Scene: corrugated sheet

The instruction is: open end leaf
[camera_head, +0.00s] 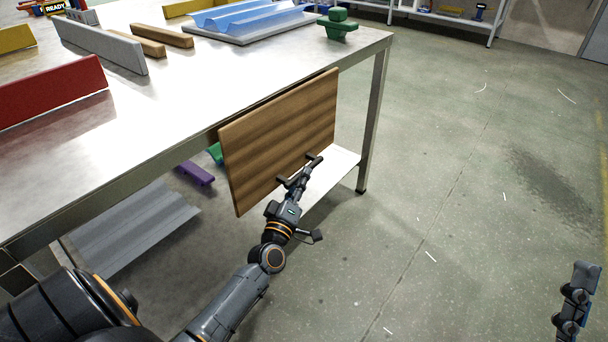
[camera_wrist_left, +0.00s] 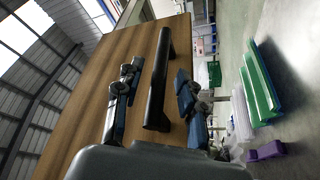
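The end leaf (camera_head: 275,135) is a brown wooden panel hanging down along the table's near side, with a dark bar handle (camera_head: 314,159) near its lower edge. In the left wrist view the leaf (camera_wrist_left: 88,100) fills the middle and the black handle (camera_wrist_left: 160,80) stands out from it. My left gripper (camera_head: 298,180) is at the handle. Its fingers (camera_wrist_left: 158,95) are apart, one on each side of the bar, with gaps visible. My right gripper (camera_head: 575,298) shows only partly at the lower right edge, away from the table; its opening is unclear.
The metal table (camera_head: 165,105) holds a red block (camera_head: 52,92), a grey bar (camera_head: 100,45), wooden bars (camera_head: 160,35), blue corrugated sheet (camera_head: 250,15) and a green knob (camera_head: 337,24). A lower shelf (camera_head: 335,170) and a purple piece (camera_head: 196,173) lie below. The floor at right is clear.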

